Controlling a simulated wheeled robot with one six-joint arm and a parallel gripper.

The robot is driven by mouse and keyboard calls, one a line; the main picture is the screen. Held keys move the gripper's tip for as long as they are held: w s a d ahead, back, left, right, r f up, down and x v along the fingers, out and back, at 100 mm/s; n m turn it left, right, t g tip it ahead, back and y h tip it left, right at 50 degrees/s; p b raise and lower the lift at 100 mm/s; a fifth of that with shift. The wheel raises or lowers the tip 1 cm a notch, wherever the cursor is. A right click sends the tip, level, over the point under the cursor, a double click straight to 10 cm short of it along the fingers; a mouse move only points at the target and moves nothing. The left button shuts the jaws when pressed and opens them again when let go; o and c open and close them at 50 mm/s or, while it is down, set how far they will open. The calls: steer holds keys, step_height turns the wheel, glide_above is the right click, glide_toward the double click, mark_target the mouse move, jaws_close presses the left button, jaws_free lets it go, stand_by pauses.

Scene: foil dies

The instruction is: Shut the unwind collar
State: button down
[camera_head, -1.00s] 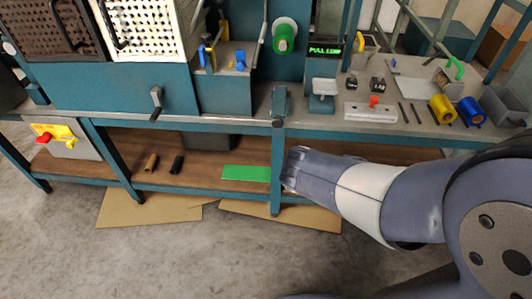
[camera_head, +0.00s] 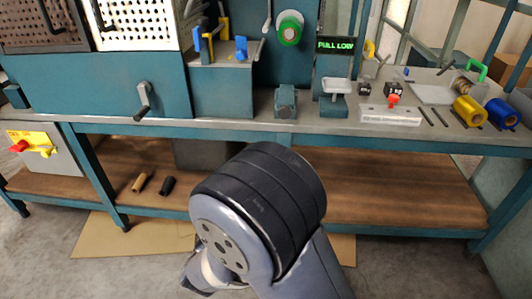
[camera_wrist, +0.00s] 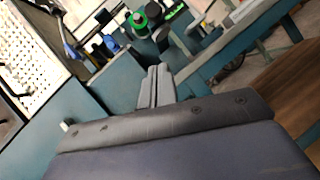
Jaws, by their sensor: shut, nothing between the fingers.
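A green roll (camera_head: 289,33) with a white rim sits on the teal back panel, beside the upper middle of the head view. It also shows near the top of the wrist view as a green ring (camera_wrist: 139,20). I cannot tell for certain which part is the unwind collar, or whether it is open. My gripper (camera_wrist: 159,72) shows in the wrist view with its two grey fingers together and nothing between them. It points towards the bench, with the green ring beyond and apart from it. In the head view my arm hides the gripper.
A crank handle (camera_head: 143,97) juts from the teal housing on the left. A lit sign (camera_head: 335,44) reads PULL LOW. Blue and yellow clamps (camera_head: 205,43) stand left of the roll. Yellow and blue foil rolls (camera_head: 470,111) lie on the bench's right. The bench edge (camera_head: 240,127) runs across the front.

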steer(key=s+d+r+b+x, duration=0.1)
steer(key=r+b+x, duration=0.1)
steer(key=x, duration=1)
steer(key=shift+d+r, duration=0.15)
steer(key=shift+r, duration=0.15)
steer(key=shift+r, duration=0.1)
